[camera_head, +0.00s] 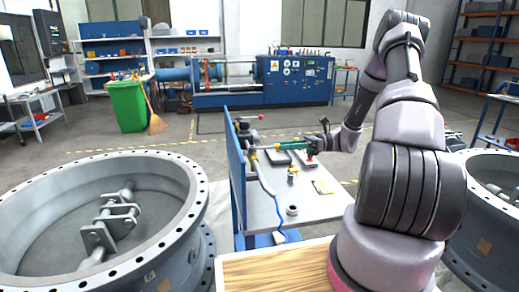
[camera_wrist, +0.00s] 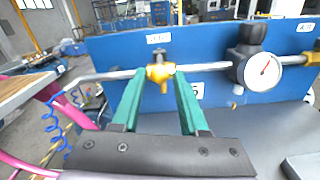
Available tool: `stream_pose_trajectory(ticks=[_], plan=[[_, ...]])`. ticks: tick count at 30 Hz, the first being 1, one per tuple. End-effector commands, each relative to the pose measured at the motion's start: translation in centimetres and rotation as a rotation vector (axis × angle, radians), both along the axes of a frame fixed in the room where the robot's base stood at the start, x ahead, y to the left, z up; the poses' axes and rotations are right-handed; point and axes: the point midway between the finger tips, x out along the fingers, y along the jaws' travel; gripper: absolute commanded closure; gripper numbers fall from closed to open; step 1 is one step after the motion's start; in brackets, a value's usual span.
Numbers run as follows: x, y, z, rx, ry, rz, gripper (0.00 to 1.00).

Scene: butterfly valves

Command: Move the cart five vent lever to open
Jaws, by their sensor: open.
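The brass-yellow vent valve (camera_wrist: 160,73) sits on a grey pipe on the blue panel (camera_wrist: 110,48), below a small white label. A small dark upright part shows on top of it; the lever's exact angle is too small to tell. My gripper (camera_wrist: 159,80) has green fingers, spread open and empty. In the wrist view the valve appears between the two fingertips; I cannot tell whether they touch it. In the head view my gripper (camera_head: 277,147) reaches left over the cart (camera_head: 272,213) towards the panel (camera_head: 237,172).
A black-knobbed gauge (camera_wrist: 258,68) stands right of the valve on the same pipe. Small parts and trays lie on the cart top. Large grey flanged valve rings stand left (camera_head: 165,215) and right (camera_head: 480,215). A wooden surface (camera_head: 275,272) is in front.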

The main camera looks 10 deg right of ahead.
Motion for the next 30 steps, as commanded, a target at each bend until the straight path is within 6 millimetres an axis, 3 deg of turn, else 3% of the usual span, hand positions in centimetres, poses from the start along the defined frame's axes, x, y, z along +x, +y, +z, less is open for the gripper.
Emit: stream_pose_trajectory(ticks=[6,12,18,26,30], plan=[[-0.1,4.4,0.0,-0.001,0.0,0.005,0.57],[0.0,7.5,0.0,-0.001,0.0,0.003,0.57],[-0.1,8.8,0.0,-0.001,0.001,0.002,0.57],[0.0,8.9,0.0,-0.002,0.0,0.001,0.57],[0.0,8.9,0.0,-0.002,0.0,0.001,1.0]])
